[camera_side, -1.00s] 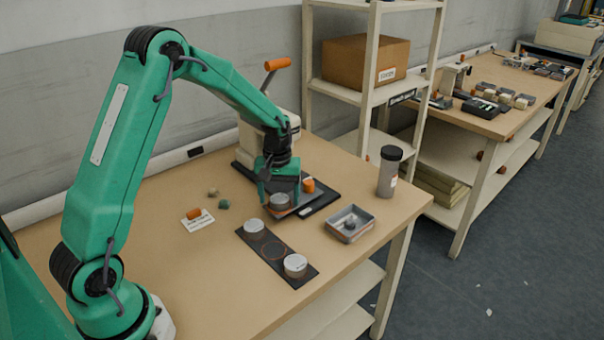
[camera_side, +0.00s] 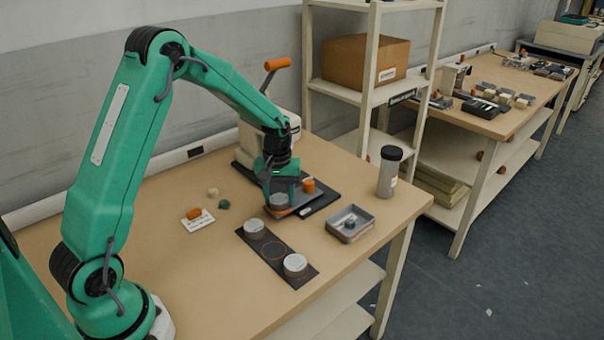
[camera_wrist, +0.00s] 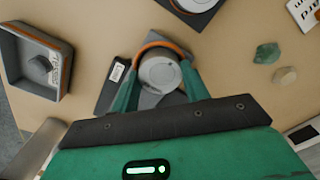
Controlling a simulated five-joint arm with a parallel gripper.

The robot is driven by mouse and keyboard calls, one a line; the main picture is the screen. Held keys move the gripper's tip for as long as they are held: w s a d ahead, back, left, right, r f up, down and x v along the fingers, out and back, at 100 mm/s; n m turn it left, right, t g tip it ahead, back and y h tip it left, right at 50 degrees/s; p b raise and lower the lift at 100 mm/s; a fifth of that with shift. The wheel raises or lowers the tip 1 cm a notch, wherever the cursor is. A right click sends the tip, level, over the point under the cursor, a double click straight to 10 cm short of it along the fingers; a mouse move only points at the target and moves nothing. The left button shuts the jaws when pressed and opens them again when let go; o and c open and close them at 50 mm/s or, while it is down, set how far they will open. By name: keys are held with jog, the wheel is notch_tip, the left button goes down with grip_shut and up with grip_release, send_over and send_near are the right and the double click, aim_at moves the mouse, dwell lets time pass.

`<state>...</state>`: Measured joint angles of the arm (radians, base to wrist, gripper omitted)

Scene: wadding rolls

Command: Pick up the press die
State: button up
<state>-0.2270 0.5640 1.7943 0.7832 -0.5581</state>
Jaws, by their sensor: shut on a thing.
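The press die, a short grey metal cylinder (camera_side: 279,200) with a pale round top, is at the front of the dark press base (camera_side: 318,201). Orange shows around its lower edge. My gripper (camera_side: 280,193) has its green fingers around it, one on each side. In the wrist view the die's round top (camera_wrist: 160,72) lies between the fingers of my gripper (camera_wrist: 160,80), which is shut on it. I cannot tell whether the die's underside touches the base.
An orange piece (camera_side: 308,186) is beside my gripper. Small lumps and a card lie left.

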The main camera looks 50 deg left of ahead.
aim_at(280, 199)
jog(key=shift+r, duration=0.15)
jog(key=shift+r, duration=0.5)
notch_tip(280, 199, up, 3)
jog(key=shift+d+r, duration=0.15)
jog(key=s+d+r, duration=0.3)
jog(key=d+r, duration=0.3)
jog(key=d, duration=0.4)
jog(key=shift+s+d+r, duration=0.25)
jog(key=shift+s+d, duration=0.05)
jog(key=shift+d, duration=0.1)
jog(key=s+d+f, duration=0.2)
jog(key=s+d, duration=0.6)
jog(key=s, duration=0.3)
jog(key=shift+s+d+f, duration=0.2)
jog(key=shift+s+d, duration=0.1)
